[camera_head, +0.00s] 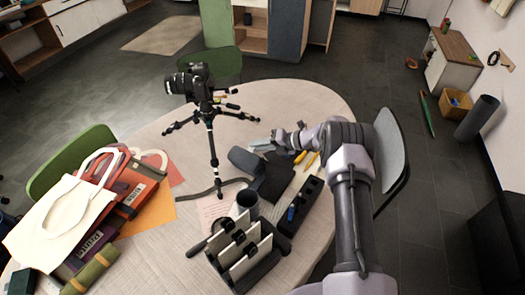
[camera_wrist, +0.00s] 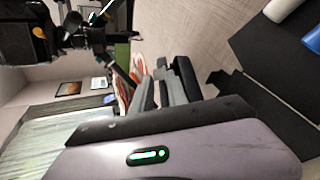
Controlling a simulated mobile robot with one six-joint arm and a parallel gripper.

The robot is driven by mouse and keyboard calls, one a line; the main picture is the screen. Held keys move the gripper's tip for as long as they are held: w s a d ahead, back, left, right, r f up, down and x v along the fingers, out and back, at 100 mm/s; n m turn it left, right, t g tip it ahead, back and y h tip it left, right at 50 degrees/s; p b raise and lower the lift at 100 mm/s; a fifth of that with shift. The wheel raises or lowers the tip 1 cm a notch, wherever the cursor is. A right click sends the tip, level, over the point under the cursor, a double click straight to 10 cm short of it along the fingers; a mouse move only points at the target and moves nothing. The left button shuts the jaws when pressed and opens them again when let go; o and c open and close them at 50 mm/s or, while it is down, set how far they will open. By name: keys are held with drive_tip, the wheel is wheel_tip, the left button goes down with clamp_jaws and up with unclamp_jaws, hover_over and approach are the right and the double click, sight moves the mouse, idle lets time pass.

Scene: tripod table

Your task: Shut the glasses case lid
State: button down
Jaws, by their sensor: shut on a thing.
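A dark slate-grey rounded object (camera_head: 246,160), which looks like the glasses case, lies on the table to the right of the tripod. I cannot tell its lid from its base or how far it stands open. My gripper (camera_head: 275,143) is low over the table, just right of and behind this object. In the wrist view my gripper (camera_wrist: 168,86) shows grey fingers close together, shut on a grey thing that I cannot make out. A pale grey patch shows at the fingertips in the head view; contact with the case is unclear.
A tripod with a camera (camera_head: 210,130) stands left of my gripper. Bags (camera_head: 110,195) fill the left side.

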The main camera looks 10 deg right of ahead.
drive_tip(key=shift+w+d+f+m+y+b, duration=0.1)
drive_tip(key=shift+d+f+m+y+b, duration=0.15)
drive_tip(key=shift+f+m+b, duration=0.3)
drive_tip(key=shift+w+d+f+m+y+b, duration=0.15)
drive_tip(key=shift+d+f+m+b, duration=0.2)
drive_tip(key=shift+b, duration=0.35)
drive_tip(key=shift+s+f+b, duration=0.15)
drive_tip(key=shift+f+b, duration=0.1)
drive_tip(key=shift+b, duration=0.2)
drive_tip(key=shift+d+f+b, duration=0.1)
drive_tip(key=shift+f+b, duration=0.1)
drive_tip(key=shift+b, duration=0.1)
drive_tip(key=c, duration=1.4)
unclamp_jaws()
drive_tip(key=shift+o, duration=0.2)
drive_tip(key=p+v, duration=0.4)
drive_tip(key=v, duration=1.3)
drive_tip(key=shift+s+d, duration=0.15)
